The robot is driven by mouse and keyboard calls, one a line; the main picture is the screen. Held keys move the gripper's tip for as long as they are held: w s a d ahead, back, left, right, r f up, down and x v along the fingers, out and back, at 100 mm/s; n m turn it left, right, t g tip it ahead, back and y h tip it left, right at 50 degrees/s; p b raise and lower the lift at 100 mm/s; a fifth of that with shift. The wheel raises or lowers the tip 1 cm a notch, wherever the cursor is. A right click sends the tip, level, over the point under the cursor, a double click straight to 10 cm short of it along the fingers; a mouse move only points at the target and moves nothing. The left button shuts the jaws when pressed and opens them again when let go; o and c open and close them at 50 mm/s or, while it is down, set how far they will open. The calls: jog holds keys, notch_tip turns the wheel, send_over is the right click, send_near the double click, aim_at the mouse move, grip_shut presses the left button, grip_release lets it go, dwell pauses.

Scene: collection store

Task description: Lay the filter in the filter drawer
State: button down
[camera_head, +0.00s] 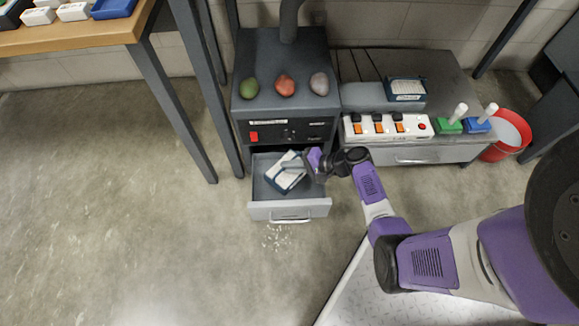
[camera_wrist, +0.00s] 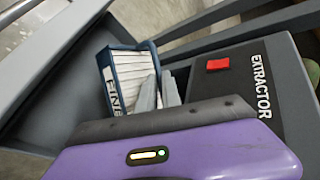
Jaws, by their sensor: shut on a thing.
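The filter (camera_head: 286,172) is a white pleated block with a dark blue frame; the wrist view shows it marked "FINE" (camera_wrist: 128,72). My gripper (camera_head: 301,165) is shut on the filter's edge at its right side; its two grey fingers (camera_wrist: 159,92) show in the wrist view. The filter is within the outline of the open grey filter drawer (camera_head: 290,210) and looks tilted. I cannot tell whether it touches the drawer floor. The drawer is pulled out below the dark extractor (camera_head: 290,132).
Several stones, including a red one (camera_head: 285,85), sit on the extractor. A low bench at right holds another blue-framed filter (camera_head: 405,88), a switch strip (camera_head: 387,126) and two handled blocks. A red bucket (camera_head: 503,138) stands at right. White bits (camera_head: 277,238) lie on the floor before the drawer.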

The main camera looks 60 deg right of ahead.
aim_at(301, 176)
jog(key=shift+f+b, duration=2.75)
jog(key=shift+f, duration=0.4)
jog(key=shift+f+b, duration=0.55)
jog(key=shift+f, duration=0.1)
jog(key=c, duration=1.5)
grip_release()
jog(key=shift+r, duration=0.1)
jog(key=shift+o, duration=0.2)
jog(key=p+v, duration=0.3)
jog(key=v, duration=0.3)
jog(key=shift+s+r, duration=0.25)
jog(key=shift+s+d+r, duration=0.2)
jog(key=shift+s, duration=0.3)
